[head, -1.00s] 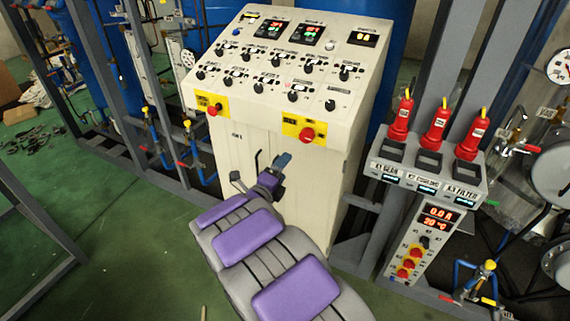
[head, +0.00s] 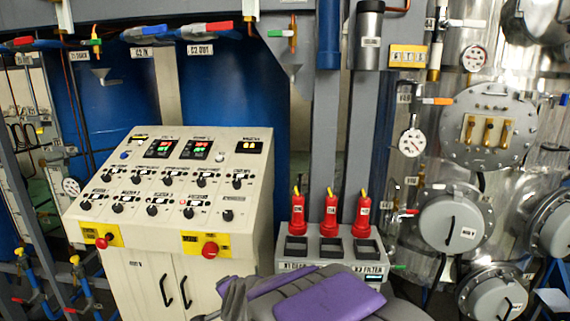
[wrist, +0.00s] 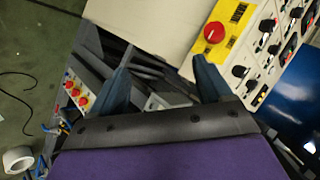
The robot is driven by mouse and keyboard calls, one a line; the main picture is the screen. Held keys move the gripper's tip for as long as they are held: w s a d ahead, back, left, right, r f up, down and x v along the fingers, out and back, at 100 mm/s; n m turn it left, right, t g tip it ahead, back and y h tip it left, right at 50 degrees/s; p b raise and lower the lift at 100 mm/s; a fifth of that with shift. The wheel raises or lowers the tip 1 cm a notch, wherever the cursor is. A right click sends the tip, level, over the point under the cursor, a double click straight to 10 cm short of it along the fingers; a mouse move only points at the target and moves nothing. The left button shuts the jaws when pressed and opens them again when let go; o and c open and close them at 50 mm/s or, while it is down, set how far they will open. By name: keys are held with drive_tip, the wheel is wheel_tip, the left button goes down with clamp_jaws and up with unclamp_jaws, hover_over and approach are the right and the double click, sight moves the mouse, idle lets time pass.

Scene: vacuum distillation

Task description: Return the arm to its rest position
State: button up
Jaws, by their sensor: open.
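My gripper (wrist: 162,86) shows in the wrist view with its two blue-grey fingers spread apart and nothing between them. Behind the fingers lie grey frame bars and part of the cream control console (wrist: 145,28). In the head view my arm, with grey links and purple pads (head: 335,301), is low at the bottom edge, in front of the console (head: 268,215).
A red button (wrist: 214,32) on a yellow plate is close beyond the fingers in the wrist view. Several red-handled units (head: 330,215) stand on a grey box right of the console. Steel vessels (head: 490,125) fill the right. Green floor (wrist: 30,60) with a cable is open at left.

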drive_tip(key=s+d+n+g+h, duration=0.1)
drive_tip(key=s+d+n+g, duration=0.2)
drive_tip(key=s+d, duration=0.5)
drive_tip(key=s+d+n+g+h, duration=0.1)
drive_tip(key=s+d+n+g, duration=0.2)
drive_tip(key=s+d, duration=0.6)
drive_tip(key=s+d+n+g+h, duration=0.2)
drive_tip(key=s+d, duration=0.7)
drive_tip(key=s, duration=1)
drive_tip(key=n+g, duration=0.1)
drive_tip(key=g, duration=0.1)
drive_tip(key=shift+s+d+f+g, duration=0.2)
drive_tip(key=shift+f+g, duration=0.1)
drive_tip(key=shift+f, duration=0.05)
